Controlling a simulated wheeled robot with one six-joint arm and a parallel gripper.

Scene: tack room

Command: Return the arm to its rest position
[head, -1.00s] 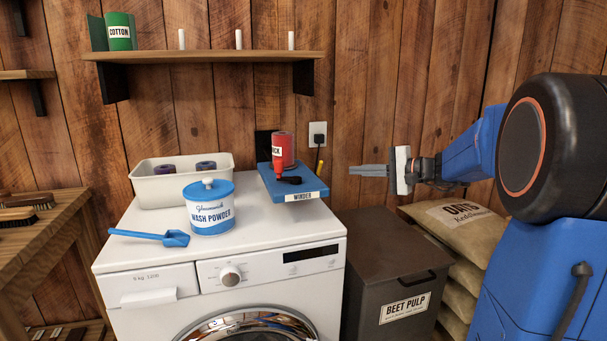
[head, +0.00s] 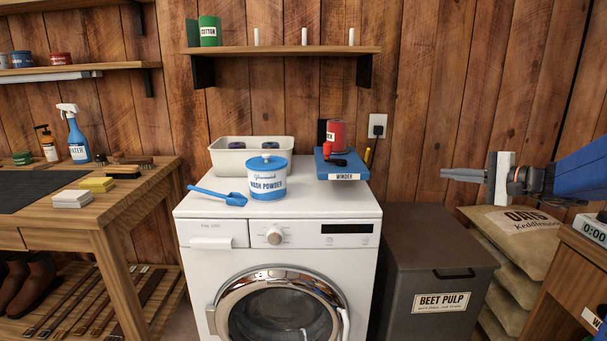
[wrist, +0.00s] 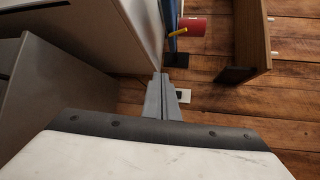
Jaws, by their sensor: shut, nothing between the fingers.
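My gripper (head: 464,175) is at the right of the head view, held in the air above the beet pulp bin and the oats sacks. Its fingers point left, are together and hold nothing. In the wrist view the closed fingers (wrist: 163,98) also show empty, with the wooden wall beyond them. The blue part of my arm runs off the right edge of the head view.
A white washing machine (head: 278,240) bears a wash powder tub (head: 267,180), a blue scoop (head: 217,196), a bin (head: 228,160) and a blue winder (head: 342,168). The beet pulp bin (head: 436,250), oats sacks (head: 515,235) and a wooden cabinet (head: 560,290) stand at right.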

